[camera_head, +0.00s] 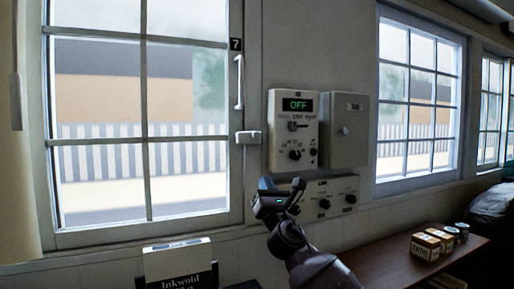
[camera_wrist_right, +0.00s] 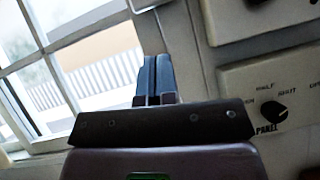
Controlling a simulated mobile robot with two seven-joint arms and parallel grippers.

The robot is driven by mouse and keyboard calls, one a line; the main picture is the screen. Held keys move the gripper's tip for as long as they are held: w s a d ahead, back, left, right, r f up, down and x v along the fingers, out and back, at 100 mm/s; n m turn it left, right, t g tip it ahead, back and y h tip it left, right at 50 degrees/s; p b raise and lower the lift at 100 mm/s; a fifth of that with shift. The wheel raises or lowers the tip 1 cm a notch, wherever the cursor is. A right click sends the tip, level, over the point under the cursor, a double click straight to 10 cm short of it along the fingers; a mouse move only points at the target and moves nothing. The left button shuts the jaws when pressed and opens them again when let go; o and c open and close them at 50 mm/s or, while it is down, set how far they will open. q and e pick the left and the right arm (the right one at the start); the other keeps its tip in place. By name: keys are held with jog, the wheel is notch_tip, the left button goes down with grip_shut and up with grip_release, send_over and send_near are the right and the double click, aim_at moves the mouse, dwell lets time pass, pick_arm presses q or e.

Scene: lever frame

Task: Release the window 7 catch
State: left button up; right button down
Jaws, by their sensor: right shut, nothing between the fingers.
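Window 7 (camera_head: 140,150) is the large paned window at left, with a small black "7" label (camera_head: 236,44) at its upper right. A white vertical handle (camera_head: 239,82) is on its right frame. Below it, a small white box-like catch (camera_head: 248,137) sits at the frame's edge. My right gripper (camera_head: 276,188) is below and slightly right of the catch, apart from it. Its blue-grey fingers (camera_wrist_right: 157,62) are shut and empty in the wrist view. A white piece at the wrist view's top edge may be the catch; I cannot tell. My left gripper is out of view.
Right of the catch are a control box (camera_head: 293,130) reading "OFF" and a grey box (camera_head: 346,130). A lower knob panel (camera_head: 330,199) is close behind my right gripper. Small boxes (camera_head: 425,246) stand on the brown table (camera_head: 385,262) at right.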

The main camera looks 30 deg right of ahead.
send_near(250, 137)
jog(key=w, duration=0.3)
pick_arm(q)
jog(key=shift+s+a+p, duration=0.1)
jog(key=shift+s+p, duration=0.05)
jog(key=shift+p, duration=0.15)
pick_arm(e)
jog(key=r, duration=0.1)
jog(key=d+r, duration=0.1)
jog(key=r, duration=0.1)
jog(key=shift+w+d, duration=0.2)
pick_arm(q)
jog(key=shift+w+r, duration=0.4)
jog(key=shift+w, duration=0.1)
pick_arm(e)
jog(key=shift+d+r+n+y, duration=0.15)
jog(key=shift+r+n+y, duration=0.05)
jog(key=shift+n+y, duration=0.5)
jog(key=shift+d+r+n+y, duration=0.1)
jog(key=shift+n+y, duration=0.3)
jog(key=shift+n, duration=0.2)
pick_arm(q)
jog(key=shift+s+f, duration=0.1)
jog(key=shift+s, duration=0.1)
pick_arm(e)
jog(key=shift+n, duration=0.4)
